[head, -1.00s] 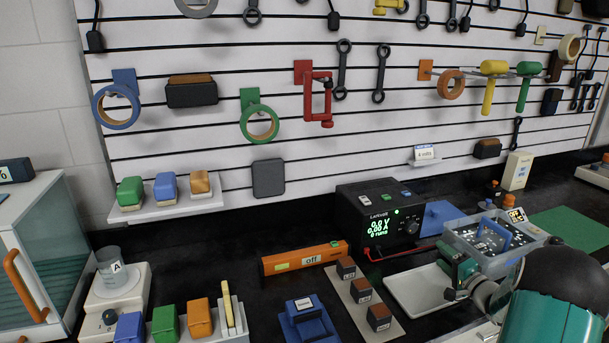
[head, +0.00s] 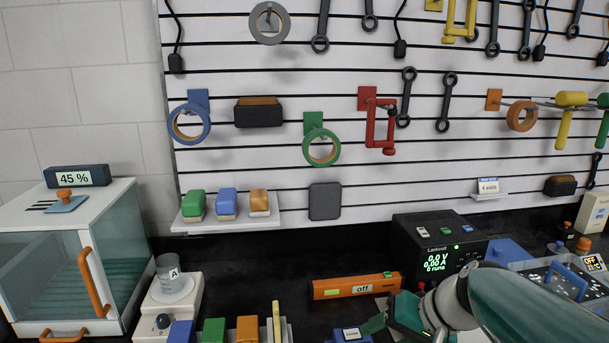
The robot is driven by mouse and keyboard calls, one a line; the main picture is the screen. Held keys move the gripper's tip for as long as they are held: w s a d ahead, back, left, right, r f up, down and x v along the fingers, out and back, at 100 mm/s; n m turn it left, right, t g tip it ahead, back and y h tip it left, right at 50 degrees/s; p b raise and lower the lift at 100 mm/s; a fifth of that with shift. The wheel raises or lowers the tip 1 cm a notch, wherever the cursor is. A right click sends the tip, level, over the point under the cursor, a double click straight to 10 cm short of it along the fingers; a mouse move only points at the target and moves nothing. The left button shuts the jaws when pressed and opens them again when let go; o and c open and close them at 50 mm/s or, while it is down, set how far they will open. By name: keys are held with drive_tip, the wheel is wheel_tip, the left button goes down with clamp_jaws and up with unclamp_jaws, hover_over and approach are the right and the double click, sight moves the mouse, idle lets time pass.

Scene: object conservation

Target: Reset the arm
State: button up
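My arm comes in from the lower right of the head view as a teal and grey link. Nothing held shows clearly. The clear plastic box (head: 515,265) with a blue handle is at the right, partly hidden behind my arm.
A black power supply (head: 425,258) stands behind my arm. A glass-fronted cabinet (head: 120,200) is at the left, beside a beaker (head: 172,275) on a white device. Several colored blocks line the front edge. Tools hang on the slatted wall (head: 240,165). Dark bench behind the orange bar is clear.

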drive_tip(key=s+r+n+t+h, duration=0.1)
drive_tip(key=s+h, duration=0.5)
drive_tip(key=s, duration=0.6)
drive_tip(key=shift+d+r+n, duration=0.15)
drive_tip(key=shift+d+n, duration=0.15)
drive_tip(key=shift+n, duration=0.3)
drive_tip(key=shift+s, duration=0.1)
idle(0.5)
